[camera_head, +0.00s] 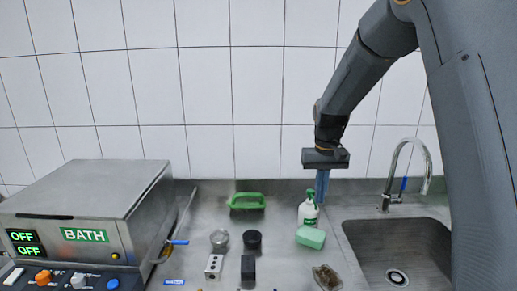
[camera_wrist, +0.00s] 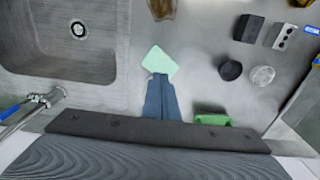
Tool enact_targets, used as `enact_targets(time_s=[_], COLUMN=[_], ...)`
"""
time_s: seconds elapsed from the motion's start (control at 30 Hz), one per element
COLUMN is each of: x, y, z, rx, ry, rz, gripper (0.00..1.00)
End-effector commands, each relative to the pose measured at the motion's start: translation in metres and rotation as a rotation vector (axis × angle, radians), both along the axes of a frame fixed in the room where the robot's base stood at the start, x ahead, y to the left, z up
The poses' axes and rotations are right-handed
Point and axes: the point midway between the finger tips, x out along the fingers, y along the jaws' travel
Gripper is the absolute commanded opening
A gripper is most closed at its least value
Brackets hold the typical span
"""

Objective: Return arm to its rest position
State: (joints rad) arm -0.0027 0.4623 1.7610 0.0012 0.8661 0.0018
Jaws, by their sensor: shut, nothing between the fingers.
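My arm comes down from the upper right in the head view. My gripper (camera_head: 322,186) points straight down above the back of the steel counter (camera_head: 190,250), with its blue fingers together and empty. In the wrist view the closed fingers (camera_wrist: 161,85) overlap the edge of a light green sponge (camera_wrist: 160,62) on the counter. In the head view the sponge (camera_head: 310,237) lies lower and in front of the fingers, apart from them. A white bottle with a green top (camera_head: 308,212) stands just below and left of the fingertips. The wrist view does not clearly show the bottle.
A sink (camera_head: 400,250) with a tap (camera_head: 408,170) is at the right. A BATH unit (camera_head: 90,215) stands at the left. A green-handled item (camera_head: 247,201), two round pieces and two small blocks sit mid-counter. A brown item (camera_head: 326,278) lies in front. The tiled wall is close behind.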

Motion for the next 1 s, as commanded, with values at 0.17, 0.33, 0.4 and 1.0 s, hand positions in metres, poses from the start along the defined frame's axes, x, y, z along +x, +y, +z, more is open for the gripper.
enact_targets(time_s=[0.17,0.33,0.4,1.0], x=[-0.079,-0.157,-0.185,-0.242], y=[0.000,0.000,0.000,-0.001], z=[-0.034,-0.066,-0.078,-0.101], rx=[0.000,0.001,0.001,0.001], ry=[-0.026,-0.051,-0.059,-0.074], rz=[-0.001,-0.001,-0.001,-0.001], gripper=[0.00,0.00,0.00,0.00])
